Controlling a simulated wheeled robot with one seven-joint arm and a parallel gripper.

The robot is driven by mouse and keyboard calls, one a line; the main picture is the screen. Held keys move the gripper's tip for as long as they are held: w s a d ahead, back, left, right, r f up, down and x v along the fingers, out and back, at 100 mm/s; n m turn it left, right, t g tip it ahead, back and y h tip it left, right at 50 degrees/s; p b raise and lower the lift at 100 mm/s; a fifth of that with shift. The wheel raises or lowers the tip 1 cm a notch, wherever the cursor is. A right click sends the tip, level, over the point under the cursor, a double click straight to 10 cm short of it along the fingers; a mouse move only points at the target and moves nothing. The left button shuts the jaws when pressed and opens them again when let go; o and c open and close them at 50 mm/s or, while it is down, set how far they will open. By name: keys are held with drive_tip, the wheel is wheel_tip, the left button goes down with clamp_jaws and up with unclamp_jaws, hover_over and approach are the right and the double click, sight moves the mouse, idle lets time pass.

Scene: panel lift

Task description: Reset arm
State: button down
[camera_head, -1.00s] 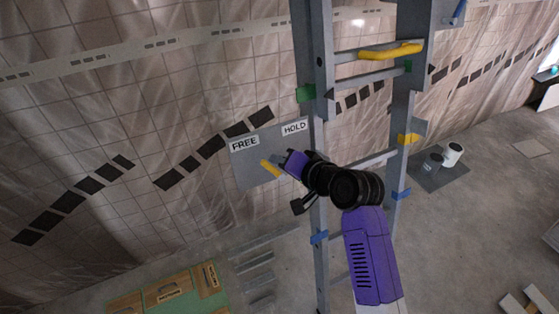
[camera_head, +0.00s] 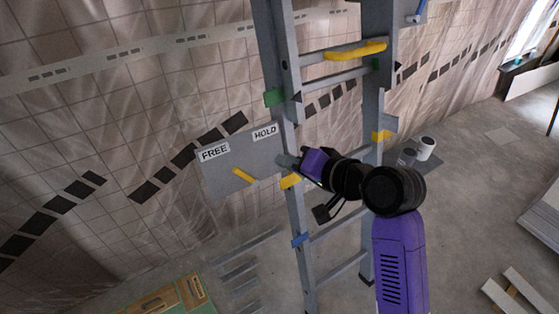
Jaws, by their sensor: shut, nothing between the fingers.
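My gripper (camera_head: 287,161) is at the end of my purple and black arm, in the middle of the view. It is shut and empty, and overlaps the left upright of the grey panel lift (camera_head: 290,215) in the picture; I cannot tell whether it touches. A grey plate (camera_head: 222,178) with FREE and HOLD labels is left of the gripper. A yellow piece (camera_head: 290,181) shows on the upright just below the gripper.
A yellow handle (camera_head: 355,51) crosses the lift higher up. White buckets (camera_head: 425,148) stand on the floor at right. Boxes on a green sheet (camera_head: 170,299) lie at lower left, near metal strips (camera_head: 240,270). White boards (camera_head: 510,290) lie at lower right. Open floor lies between.

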idle(0.5)
drive_tip(key=w+d+r+t+h, duration=0.1)
drive_tip(key=w+d+r+t, duration=0.2)
drive_tip(key=d+r+t, duration=0.15)
drive_tip(key=s+d+f+t+h, duration=0.45)
drive_tip(key=s+d, duration=0.45)
drive_tip(key=s, duration=0.3)
drive_tip(key=s+d+f+g+h, duration=0.1)
drive_tip(key=s+f, duration=0.1)
drive_tip(key=s, duration=0.9)
drive_tip(key=s+d+f+n+g+h, duration=0.1)
drive_tip(key=s+d+f, duration=0.1)
drive_tip(key=s, duration=0.9)
drive_tip(key=s+d+f+n+g+h, duration=0.1)
drive_tip(key=s+d+f, duration=0.1)
drive_tip(key=s, duration=1)
drive_tip(key=shift+f+g, duration=0.3)
drive_tip(key=shift+f, duration=0.1)
